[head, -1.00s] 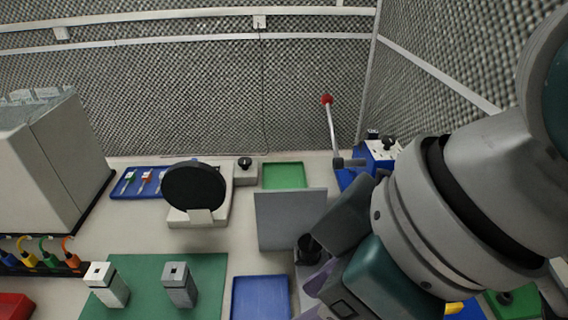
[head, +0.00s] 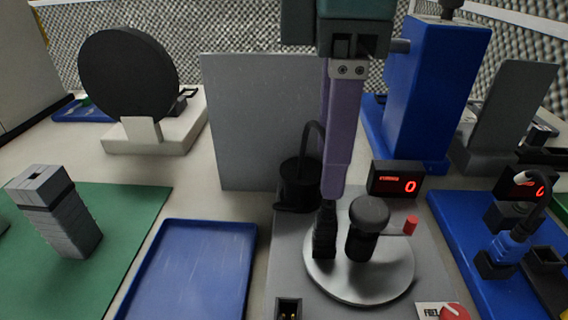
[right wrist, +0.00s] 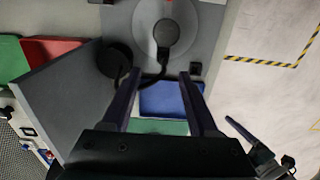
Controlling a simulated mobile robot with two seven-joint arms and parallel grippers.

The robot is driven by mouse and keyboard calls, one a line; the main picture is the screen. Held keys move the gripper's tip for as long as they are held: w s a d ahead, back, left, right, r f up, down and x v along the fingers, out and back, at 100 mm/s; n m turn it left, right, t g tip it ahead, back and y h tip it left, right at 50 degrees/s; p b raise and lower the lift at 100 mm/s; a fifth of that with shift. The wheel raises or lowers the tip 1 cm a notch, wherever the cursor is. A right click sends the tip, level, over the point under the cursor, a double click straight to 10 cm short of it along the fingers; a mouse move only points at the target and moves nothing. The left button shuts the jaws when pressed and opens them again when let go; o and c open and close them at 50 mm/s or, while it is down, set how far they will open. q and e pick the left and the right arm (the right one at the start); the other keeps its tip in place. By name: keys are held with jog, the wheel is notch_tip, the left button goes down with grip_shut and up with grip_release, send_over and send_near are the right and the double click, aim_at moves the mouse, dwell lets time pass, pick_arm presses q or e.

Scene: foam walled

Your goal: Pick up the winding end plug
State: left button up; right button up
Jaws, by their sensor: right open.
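The winding end plug (head: 325,232) appears to be the black ribbed piece upright on the round metal disc (head: 385,275), left of a black knob (head: 368,215). Its black cable arches from a black cylinder (head: 298,185). My right gripper (head: 330,197) points down just above the plug, one finger covering part of the cable. In the right wrist view my right gripper (right wrist: 160,74) is open, with the cable and plug (right wrist: 163,58) in line with the gap between its fingertips. A dark arm-like part at the lower right there may be my left gripper (right wrist: 245,135); its jaws are unclear.
A grey upright panel (head: 245,120) stands behind the cylinder. A blue tray (head: 190,270) lies left of the disc's base. A red-lit counter (head: 396,180) stands behind the disc, and a tall blue block (head: 435,90) is behind that. A small black socket (head: 288,308) is in front.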

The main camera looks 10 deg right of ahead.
aim_at(330, 203)
notch_tip(330, 203, down, 3)
jog(key=shift+s+f, duration=0.15)
notch_tip(330, 203, down, 5)
jog(key=shift+s+d+f+b, duration=0.1)
jog(key=shift+s+d+b, duration=0.05)
jog(key=shift+b, duration=0.35)
jog(key=shift+c, duration=0.2)
grip_shut()
